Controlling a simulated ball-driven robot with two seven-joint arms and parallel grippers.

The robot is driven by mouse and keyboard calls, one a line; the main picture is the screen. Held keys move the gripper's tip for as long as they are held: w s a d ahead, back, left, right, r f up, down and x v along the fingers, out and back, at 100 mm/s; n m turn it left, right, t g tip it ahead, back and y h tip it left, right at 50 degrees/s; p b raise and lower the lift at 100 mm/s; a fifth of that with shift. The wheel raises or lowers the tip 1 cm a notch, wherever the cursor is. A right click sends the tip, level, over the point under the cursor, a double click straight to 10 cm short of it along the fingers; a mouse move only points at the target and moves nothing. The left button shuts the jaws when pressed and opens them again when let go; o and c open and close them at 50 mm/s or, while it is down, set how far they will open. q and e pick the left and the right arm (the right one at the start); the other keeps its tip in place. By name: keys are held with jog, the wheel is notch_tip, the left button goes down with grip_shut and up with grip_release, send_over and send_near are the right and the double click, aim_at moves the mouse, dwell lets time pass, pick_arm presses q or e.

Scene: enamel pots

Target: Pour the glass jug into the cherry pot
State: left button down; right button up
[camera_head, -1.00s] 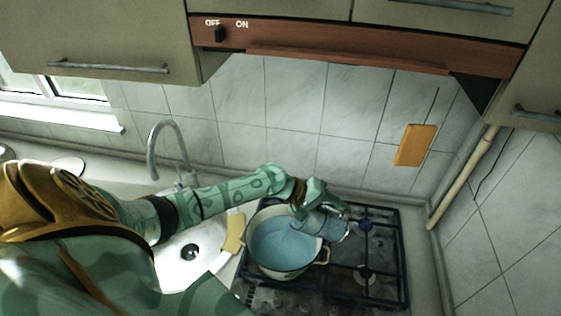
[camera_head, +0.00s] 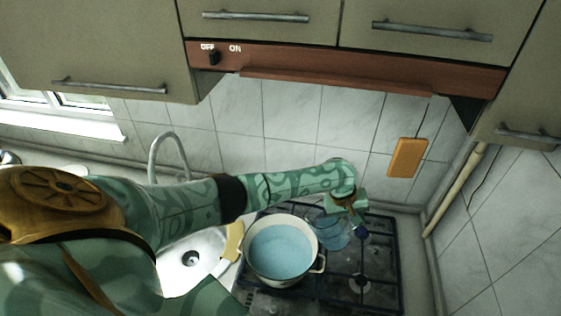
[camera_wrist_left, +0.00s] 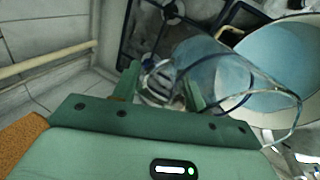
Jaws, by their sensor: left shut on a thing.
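The pot (camera_head: 311,251) is a cream enamel pot standing on the stove, with light blue liquid (camera_head: 280,252) inside. No cherry mark can be made out on it. The clear glass jug (camera_head: 333,234) is just right of the pot, apart from its opening; its tilt is hard to tell. My left gripper (camera_head: 345,205) is shut on the jug. In the left wrist view the jug (camera_wrist_left: 215,70) sits between the fingers of my left gripper (camera_wrist_left: 160,88), and the pot (camera_wrist_left: 235,40) is beyond it. Whether liquid remains in the jug is unclear. My right gripper is not in view.
The black stove grate (camera_head: 385,262) has free room right of the pot. A sink (camera_head: 188,262) with a curved tap (camera_head: 153,152) is at the left. An orange board (camera_head: 407,157) hangs on the tiled wall. A brown hood (camera_head: 340,72) overhangs the stove.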

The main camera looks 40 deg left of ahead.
pick_arm(q)
jog(key=f+y+b, duration=0.1)
jog(key=w+d+f+g+y+b, duration=0.1)
jog(key=f, duration=0.1)
jog(key=shift+w+d+g+b, duration=0.1)
jog(key=shift+d+g+b, duration=0.05)
jog(key=shift+g+b, duration=0.2)
jog(key=shift+w+d+f+g+y+b, duration=0.15)
jog(key=shift+g+y+b, duration=0.2)
jog(key=shift+b, duration=0.3)
jog(key=shift+d+y+b, duration=0.1)
jog(key=shift+y+b, duration=0.15)
jog(key=shift+b, duration=0.3)
notch_tip(320, 180, up, 5)
jog(key=p, duration=0.5)
jog(key=shift+r, duration=0.2)
jog(key=shift+f, duration=0.15)
jog(key=shift+f, duration=0.1)
